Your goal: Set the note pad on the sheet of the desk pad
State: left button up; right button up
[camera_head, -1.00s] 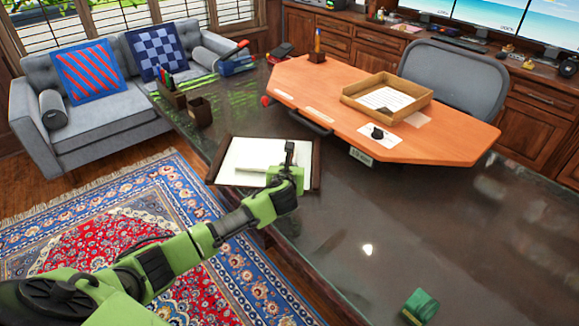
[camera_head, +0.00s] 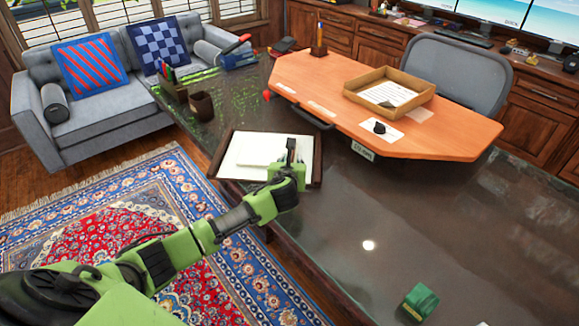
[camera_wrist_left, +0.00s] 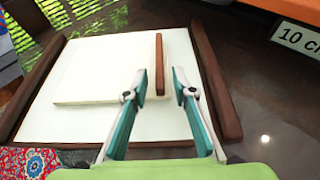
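The desk pad (camera_head: 221,155) lies on the dark desk, with a white sheet (camera_wrist_left: 45,120) between two brown side bars (camera_wrist_left: 216,85). The note pad (camera_wrist_left: 110,75), cream with a brown strip along one edge, lies flat over the sheet, inside the side bars; it also shows faintly in the head view (camera_head: 262,149). My left gripper (camera_wrist_left: 160,78) is over the right part of the desk pad. Its two fingertips are apart, one on each side of the brown strip, with gaps visible. The gripper partly hides the pad in the head view. My right gripper is not seen.
An orange desk shelf (camera_head: 440,137) with a wooden tray (camera_head: 418,103) stands behind the desk pad, bearing a "10 cm" label (camera_wrist_left: 298,38). A brown cup (camera_head: 201,106) is at the left, a green object (camera_head: 420,302) at front right. The desk's middle right is clear.

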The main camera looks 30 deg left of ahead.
pick_arm(q)
jog(key=p+v, duration=0.1)
jog(key=v, duration=1)
jog(key=shift+s+d, duration=0.1)
jog(key=shift+s, duration=0.1)
